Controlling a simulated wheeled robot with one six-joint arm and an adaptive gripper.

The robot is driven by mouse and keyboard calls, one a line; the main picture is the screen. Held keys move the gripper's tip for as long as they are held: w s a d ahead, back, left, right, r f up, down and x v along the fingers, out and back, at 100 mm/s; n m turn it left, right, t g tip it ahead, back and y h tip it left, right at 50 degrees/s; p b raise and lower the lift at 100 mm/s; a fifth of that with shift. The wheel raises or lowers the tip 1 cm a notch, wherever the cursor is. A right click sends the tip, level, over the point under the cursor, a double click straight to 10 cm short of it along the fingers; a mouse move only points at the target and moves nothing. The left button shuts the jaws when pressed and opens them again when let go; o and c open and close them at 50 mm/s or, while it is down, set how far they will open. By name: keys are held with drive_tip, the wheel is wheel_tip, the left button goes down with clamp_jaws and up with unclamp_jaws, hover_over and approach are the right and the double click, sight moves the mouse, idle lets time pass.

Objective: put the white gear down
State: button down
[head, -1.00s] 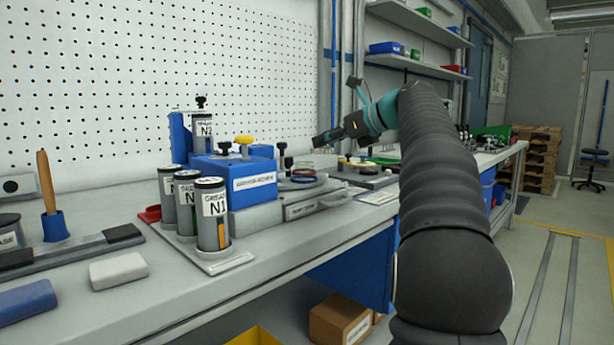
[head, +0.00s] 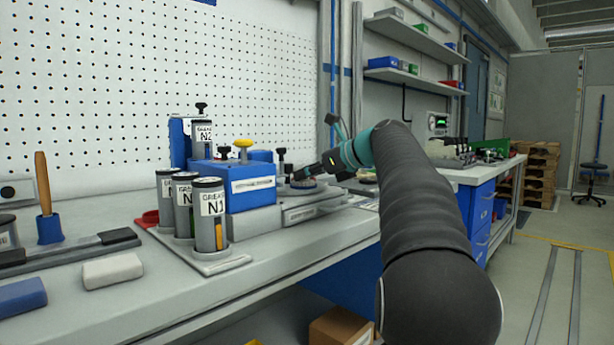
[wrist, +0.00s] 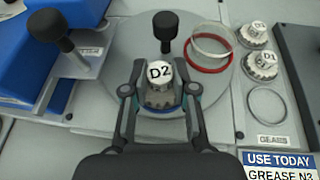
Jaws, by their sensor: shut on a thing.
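The white gear (wrist: 160,88), marked D2 on top, sits between the fingertips of my gripper (wrist: 160,94) in the wrist view. My gripper is shut on it and holds it upright over the near part of a round grey plate (wrist: 222,108). I cannot tell whether the gear touches the plate. In the head view my gripper (head: 308,174) is low over the same plate, beside the blue box, and the gear is too small to make out clearly.
A black-knobbed post (wrist: 165,30) stands just behind the gear. A red ring (wrist: 208,66) and a pale ring (wrist: 213,42) lie to its right. Two more white gears (wrist: 260,66) stand farther right, near a thin ring (wrist: 267,104). Another black knob (wrist: 48,25) rises at left.

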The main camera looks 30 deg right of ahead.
drive_tip(key=shift+f, duration=0.1)
drive_tip(key=c, duration=0.9)
unclamp_jaws()
drive_tip(key=shift+s+d+r, duration=0.1)
drive_tip(key=shift+s+r, duration=0.05)
drive_tip(key=shift+r, duration=0.05)
drive_tip(key=p+v, duration=0.1)
drive_tip(key=v, duration=1)
drive_tip(key=shift+s+d+p, duration=0.2)
drive_tip(key=shift+s+p, duration=0.05)
drive_tip(key=shift+p, duration=0.1)
